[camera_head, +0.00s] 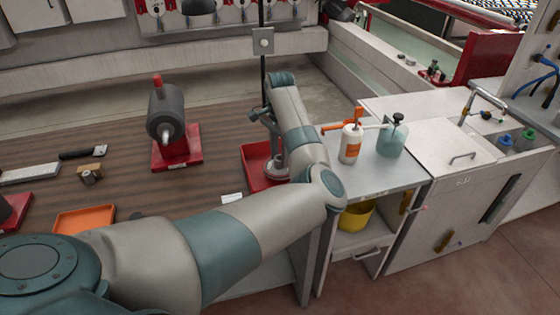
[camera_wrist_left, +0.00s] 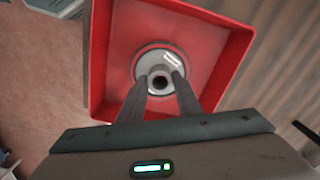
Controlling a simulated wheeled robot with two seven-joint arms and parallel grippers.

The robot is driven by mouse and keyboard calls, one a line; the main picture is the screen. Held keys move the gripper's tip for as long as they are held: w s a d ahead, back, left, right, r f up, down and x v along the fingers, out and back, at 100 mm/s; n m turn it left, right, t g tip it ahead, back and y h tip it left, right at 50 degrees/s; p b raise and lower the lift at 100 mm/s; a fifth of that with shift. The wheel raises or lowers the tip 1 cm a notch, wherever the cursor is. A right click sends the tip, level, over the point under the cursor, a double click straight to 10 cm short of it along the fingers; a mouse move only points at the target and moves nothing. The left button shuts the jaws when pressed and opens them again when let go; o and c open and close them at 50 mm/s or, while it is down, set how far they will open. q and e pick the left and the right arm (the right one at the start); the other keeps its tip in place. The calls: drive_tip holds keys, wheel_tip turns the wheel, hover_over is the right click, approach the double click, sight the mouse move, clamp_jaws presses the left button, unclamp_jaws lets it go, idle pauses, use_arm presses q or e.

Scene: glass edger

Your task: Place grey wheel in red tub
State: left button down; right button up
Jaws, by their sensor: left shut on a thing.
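The grey wheel (camera_wrist_left: 160,68) is a round disc with a raised hub and a dark centre hole. My left gripper (camera_wrist_left: 160,82) is shut on its hub. The wheel lies inside the outline of the red tub (camera_wrist_left: 101,60) in the left wrist view, with the tub's walls around it. In the head view the red tub (camera_head: 252,160) is on the bench, partly hidden by my left arm, and the wheel (camera_head: 277,170) shows low at its right side. I cannot tell whether the wheel touches the tub's floor. My right gripper is not in view.
A grey machine on a red base (camera_head: 178,150) stands left of the tub. An orange tray (camera_head: 84,219) lies at the bench's front left. A white bottle (camera_head: 350,144) and a greenish bottle (camera_head: 391,138) stand on the cabinet to the right. Bare bench lies between the machine and tub.

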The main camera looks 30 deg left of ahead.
use_arm(q)
drive_tip(key=shift+f+p, duration=0.4)
drive_tip(key=shift+f, duration=0.95)
drive_tip(key=c, duration=1.3)
unclamp_jaws()
drive_tip(key=shift+r+b, duration=0.45)
drive_tip(key=shift+r, duration=0.35)
wheel_tip(320, 180, up, 10)
drive_tip(key=b, duration=0.2)
drive_tip(key=shift+r+b, duration=0.2)
drive_tip(key=shift+b, duration=0.2)
